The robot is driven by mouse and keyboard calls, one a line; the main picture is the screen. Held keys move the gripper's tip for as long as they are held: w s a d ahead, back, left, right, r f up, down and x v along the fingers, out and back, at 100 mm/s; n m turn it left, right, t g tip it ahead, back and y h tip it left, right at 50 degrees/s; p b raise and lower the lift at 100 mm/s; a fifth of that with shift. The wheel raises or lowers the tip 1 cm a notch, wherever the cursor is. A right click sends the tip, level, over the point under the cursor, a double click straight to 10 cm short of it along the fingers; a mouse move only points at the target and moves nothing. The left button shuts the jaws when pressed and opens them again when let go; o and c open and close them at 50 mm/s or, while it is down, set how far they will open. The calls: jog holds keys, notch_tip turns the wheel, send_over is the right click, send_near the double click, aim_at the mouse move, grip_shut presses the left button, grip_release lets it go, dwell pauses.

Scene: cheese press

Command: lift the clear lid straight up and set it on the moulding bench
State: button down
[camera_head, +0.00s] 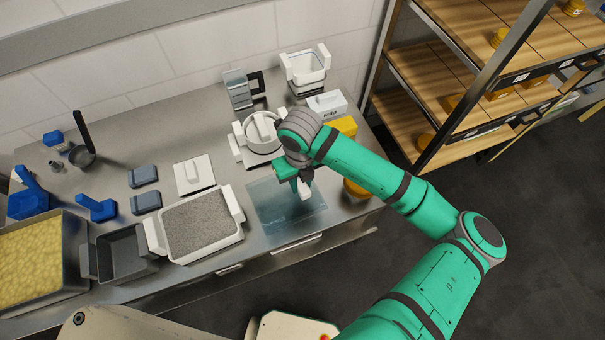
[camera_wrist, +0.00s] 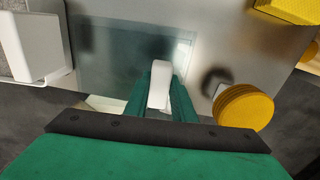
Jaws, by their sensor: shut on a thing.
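The clear lid (camera_head: 280,215) is a thin, see-through bluish plate with a white handle (camera_head: 306,203). It is at the front right of the steel moulding bench (camera_head: 235,266). In the wrist view the lid (camera_wrist: 110,50) spreads out beyond my fingers. My gripper (camera_head: 302,186) points down and is shut on the handle. The green fingers (camera_wrist: 161,92) stand on both sides of it in the wrist view. The lid looks about level; I cannot tell whether it touches the steel or hangs just above it.
A white-handled tray (camera_head: 240,213) with grey speckled content stands left of the lid. A yellow round block (camera_wrist: 243,108) is close on the right. A white pot (camera_head: 262,133) stands behind. A grey pan (camera_head: 85,262) and a tray of yellow curd (camera_head: 82,232) are farther left.

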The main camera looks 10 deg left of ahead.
jog(key=shift+f, duration=3.15)
jog(key=shift+f, duration=0.35)
jog(key=c, duration=1.4)
grip_release()
jog(key=shift+d+r, duration=0.1)
jog(key=shift+r, duration=2.9)
